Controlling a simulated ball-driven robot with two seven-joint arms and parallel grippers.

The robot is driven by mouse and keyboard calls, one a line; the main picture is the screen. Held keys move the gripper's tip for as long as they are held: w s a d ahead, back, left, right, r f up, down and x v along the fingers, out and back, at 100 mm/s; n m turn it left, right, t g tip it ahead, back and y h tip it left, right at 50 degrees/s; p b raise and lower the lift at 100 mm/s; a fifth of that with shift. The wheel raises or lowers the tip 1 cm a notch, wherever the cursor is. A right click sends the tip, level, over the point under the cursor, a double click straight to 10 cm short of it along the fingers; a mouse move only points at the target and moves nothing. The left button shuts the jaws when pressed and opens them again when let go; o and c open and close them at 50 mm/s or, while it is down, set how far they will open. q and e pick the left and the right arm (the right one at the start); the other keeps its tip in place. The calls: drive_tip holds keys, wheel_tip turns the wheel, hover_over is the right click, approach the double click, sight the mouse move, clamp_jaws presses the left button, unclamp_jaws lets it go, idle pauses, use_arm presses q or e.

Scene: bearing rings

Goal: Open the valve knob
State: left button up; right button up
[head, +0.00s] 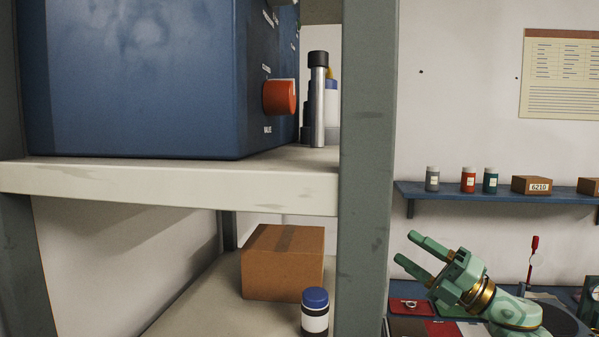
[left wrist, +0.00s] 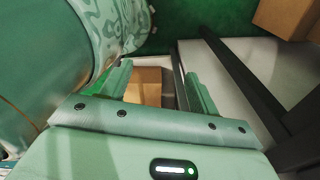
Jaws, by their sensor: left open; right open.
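The valve knob (head: 279,97) is a red-orange cylinder. It sticks out from the right-hand side face of a large blue box (head: 140,80), with a small label below it. The box stands on the upper shelf. My right gripper (head: 404,247) is open and empty, right of the grey shelf post, lower than the knob and well apart from it. My left gripper (left wrist: 160,78) shows only in the left wrist view, where it is open with nothing between its fingers. The knob is not in that view.
A grey post (head: 367,170) stands between my right gripper and the knob. A dark-capped metal cylinder (head: 318,100) stands close right of the knob. A cardboard box (head: 284,262) and a blue-capped jar (head: 315,312) sit below. A wall shelf (head: 490,196) holds jars.

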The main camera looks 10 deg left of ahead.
sight(293, 95)
drive_tip(key=s+a+r+n+g+p, duration=0.1)
drive_tip(key=s+r+n+g, duration=0.3)
drive_tip(key=r, duration=0.4)
drive_tip(key=s+a+r+n+g+h+p, duration=0.1)
drive_tip(key=s+a+r+n+g, duration=0.2)
drive_tip(key=r+n, duration=0.35)
drive_tip(key=s+r+n+g+p, duration=0.1)
drive_tip(key=s+r+n+g, duration=0.3)
drive_tip(key=r, duration=0.4)
drive_tip(key=s+r+n+t+h+p, duration=0.3)
drive_tip(key=s+r+n+h, duration=0.3)
drive_tip(key=s+r, duration=0.6)
drive_tip(key=p+x, duration=0.1)
drive_tip(key=x, duration=0.4)
drive_tip(key=s+f+p+x, duration=0.1)
drive_tip(key=x, duration=0.5)
drive_tip(key=s+p+x, duration=0.1)
drive_tip(key=x, duration=0.4)
drive_tip(key=shift+f, duration=0.35)
use_arm(q)
wheel_tip(293, 95, up, 10)
drive_tip(key=d, duration=0.1)
drive_tip(key=shift+w+r, duration=0.2)
use_arm(e)
drive_tip(key=c, duration=1)
